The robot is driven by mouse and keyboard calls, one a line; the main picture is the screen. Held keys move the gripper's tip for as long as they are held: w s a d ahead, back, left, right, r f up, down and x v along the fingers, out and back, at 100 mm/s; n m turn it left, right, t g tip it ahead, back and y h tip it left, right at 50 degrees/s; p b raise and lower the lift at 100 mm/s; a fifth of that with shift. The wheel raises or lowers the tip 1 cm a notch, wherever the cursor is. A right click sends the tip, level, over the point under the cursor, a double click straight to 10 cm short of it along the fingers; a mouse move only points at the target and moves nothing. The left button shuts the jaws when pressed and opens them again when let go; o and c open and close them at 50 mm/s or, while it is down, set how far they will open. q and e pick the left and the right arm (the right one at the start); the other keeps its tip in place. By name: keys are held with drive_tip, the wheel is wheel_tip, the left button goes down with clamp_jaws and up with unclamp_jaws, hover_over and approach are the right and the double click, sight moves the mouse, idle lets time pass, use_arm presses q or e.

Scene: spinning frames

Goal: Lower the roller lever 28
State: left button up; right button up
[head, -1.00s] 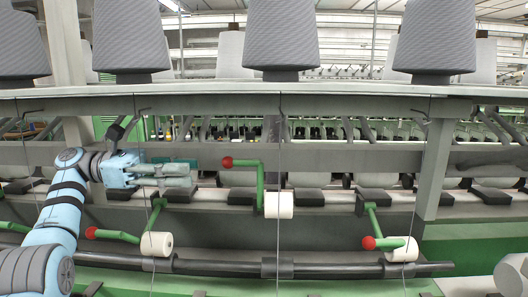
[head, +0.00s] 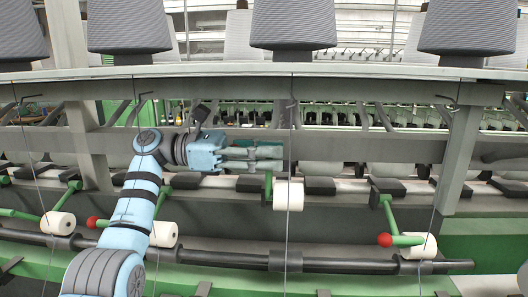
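The raised roller lever has a green arm (head: 268,184) beside a white roller (head: 288,196), in the middle of the head view. Its upper part and red knob are hidden behind my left gripper (head: 270,158). That gripper points right, level, in front of the lever top. Whether its fingers are apart or touch the lever cannot be told. Another lever to the right, with a red knob (head: 385,240), is down with its roller (head: 420,246) by the dark shaft. No number 28 is legible. My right gripper is not in view.
Another roller (head: 58,223) is farther left. A long dark shaft (head: 340,265) runs below. Grey yarn cones (head: 290,24) stand on the shelf above, with thin threads hanging down.

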sight(268, 190)
use_arm(q)
drive_tip(key=shift+s+r, duration=0.2)
drive_tip(key=shift+s, duration=0.4)
drive_tip(key=shift+w, duration=0.1)
clamp_jaws()
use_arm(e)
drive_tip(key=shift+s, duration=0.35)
use_arm(q)
drive_tip(key=shift+f+b, duration=0.2)
drive_tip(key=shift+b, duration=0.1)
drive_tip(key=s+f+m+b, duration=0.1)
drive_tip(key=b, duration=0.1)
drive_tip(key=s+f+m+b, duration=0.1)
drive_tip(key=s+m+b, duration=0.1)
drive_tip(key=shift+s+f+b, duration=0.15)
drive_tip(key=shift+b, duration=0.2)
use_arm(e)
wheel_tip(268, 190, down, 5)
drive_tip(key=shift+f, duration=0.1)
